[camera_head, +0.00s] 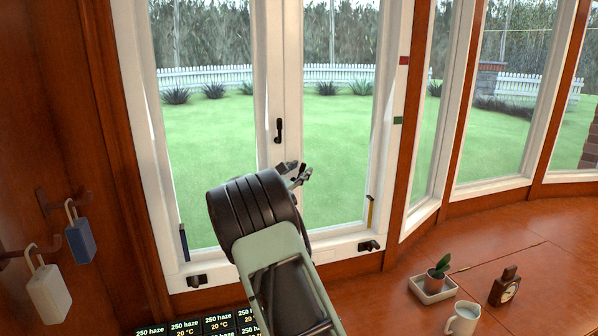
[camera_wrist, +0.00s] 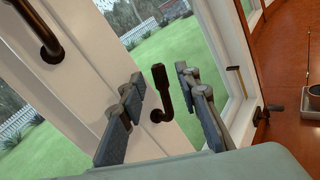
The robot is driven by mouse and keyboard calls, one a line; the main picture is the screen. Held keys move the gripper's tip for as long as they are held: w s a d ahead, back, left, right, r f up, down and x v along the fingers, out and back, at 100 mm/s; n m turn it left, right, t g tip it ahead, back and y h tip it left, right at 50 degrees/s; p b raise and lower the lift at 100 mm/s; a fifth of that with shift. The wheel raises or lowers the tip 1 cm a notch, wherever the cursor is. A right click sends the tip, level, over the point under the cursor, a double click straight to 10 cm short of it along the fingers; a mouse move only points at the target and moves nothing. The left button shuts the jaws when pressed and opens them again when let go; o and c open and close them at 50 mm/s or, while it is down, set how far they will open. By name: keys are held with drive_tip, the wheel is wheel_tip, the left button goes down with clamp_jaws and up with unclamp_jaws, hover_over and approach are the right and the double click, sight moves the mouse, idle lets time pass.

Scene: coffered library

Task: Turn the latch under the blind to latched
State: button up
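My gripper (camera_head: 298,172) is in front of the lower middle of a white-framed window. In the wrist view its two fingers (camera_wrist: 160,76) are apart. A dark hooked latch (camera_wrist: 160,92) shows between them, its knob end up and its curved foot low. I cannot tell whether the fingers touch it. In the head view my arm hides that spot. A dark handle (camera_head: 279,130) on the middle post is above the gripper; a dark handle also shows at the wrist view's upper left (camera_wrist: 38,28). Dark latches sit at the sill's left (camera_head: 197,281) and right (camera_head: 369,246). No blind is visible.
Red (camera_head: 404,60) and green (camera_head: 397,120) marks are on the right post. Padlocks (camera_head: 80,238) hang at left. A plant tray (camera_head: 433,290), mug (camera_head: 463,319) and clock (camera_head: 505,287) stand at right.

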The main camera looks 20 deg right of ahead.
drive_tip(key=shift+c, duration=0.4)
clamp_jaws()
drive_tip(key=shift+a+f+b, duration=0.2)
drive_tip(key=shift+f+b, duration=0.1)
drive_tip(key=shift+b, duration=0.4)
drive_tip(key=shift+a+f+n+t+h+b, duration=0.15)
drive_tip(key=shift+a+n+t+h+b, duration=0.2)
drive_tip(key=shift+n+t+h+b, duration=0.55)
drive_tip(key=shift+a+n+b, duration=0.3)
drive_tip(key=shift+n+b, duration=0.2)
drive_tip(key=shift+b, duration=0.5)
drive_tip(key=shift+a+r+n+t, duration=0.15)
drive_tip(key=shift+r+n+t, duration=0.15)
drive_tip(key=shift+n+t, duration=0.15)
